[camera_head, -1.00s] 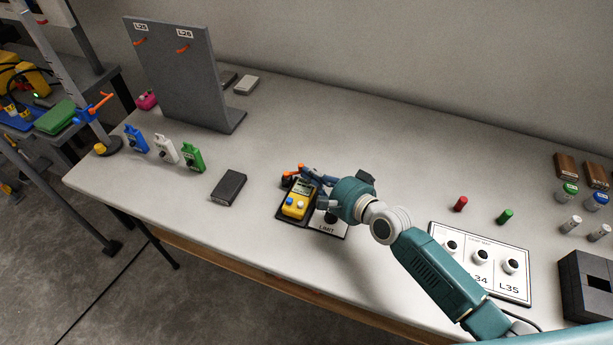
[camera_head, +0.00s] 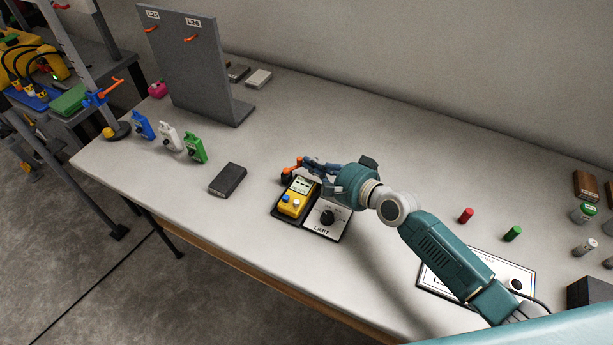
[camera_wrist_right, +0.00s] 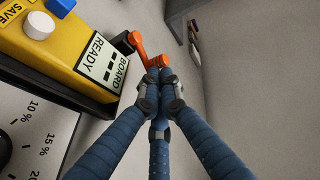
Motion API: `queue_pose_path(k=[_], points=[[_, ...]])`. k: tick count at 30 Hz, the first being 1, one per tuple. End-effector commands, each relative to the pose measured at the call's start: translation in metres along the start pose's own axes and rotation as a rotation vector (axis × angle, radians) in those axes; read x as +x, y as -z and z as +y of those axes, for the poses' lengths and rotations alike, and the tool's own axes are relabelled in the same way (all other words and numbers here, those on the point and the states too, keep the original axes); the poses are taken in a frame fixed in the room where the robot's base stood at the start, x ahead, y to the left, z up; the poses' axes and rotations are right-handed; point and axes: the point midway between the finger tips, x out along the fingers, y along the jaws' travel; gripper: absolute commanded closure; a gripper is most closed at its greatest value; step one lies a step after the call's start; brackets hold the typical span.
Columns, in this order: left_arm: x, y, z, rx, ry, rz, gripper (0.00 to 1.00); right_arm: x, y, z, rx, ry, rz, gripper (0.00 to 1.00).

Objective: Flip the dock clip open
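The yellow meter (camera_head: 294,200) sits in a dark dock on the table, with a READY/BOARD screen in the right wrist view (camera_wrist_right: 100,62). The orange dock clip (camera_head: 290,168) is at the dock's far end; its bent arm also shows in the right wrist view (camera_wrist_right: 138,46). My right gripper (camera_head: 305,163) is at the clip. In the wrist view its blue fingers (camera_wrist_right: 157,75) are together, tips against or just short of the clip's orange end; contact is unclear. My left gripper is not in view.
A LIMIT dial panel (camera_head: 325,222) adjoins the dock. A dark box (camera_head: 228,180) lies to the left, with blue, white and green tags (camera_head: 195,148) beyond. A grey upright board (camera_head: 190,70) stands at the back left. The table behind the clip is clear.

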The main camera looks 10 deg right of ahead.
Motion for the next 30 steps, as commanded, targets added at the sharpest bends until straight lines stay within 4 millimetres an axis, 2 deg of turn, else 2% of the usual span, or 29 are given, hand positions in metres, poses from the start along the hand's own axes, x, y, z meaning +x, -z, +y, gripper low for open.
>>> queue_pose_path(k=[11, 20, 30], points=[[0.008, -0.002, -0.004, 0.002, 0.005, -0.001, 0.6, 0.018, 0.011, -0.005, 0.001, 0.0, 0.0, 1.0], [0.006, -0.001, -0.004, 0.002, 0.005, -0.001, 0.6, 0.017, 0.01, -0.006, 0.0, -0.001, 0.0, 1.0], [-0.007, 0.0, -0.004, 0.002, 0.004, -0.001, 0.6, 0.012, -0.003, -0.005, 0.0, -0.001, 0.0, 1.0]])
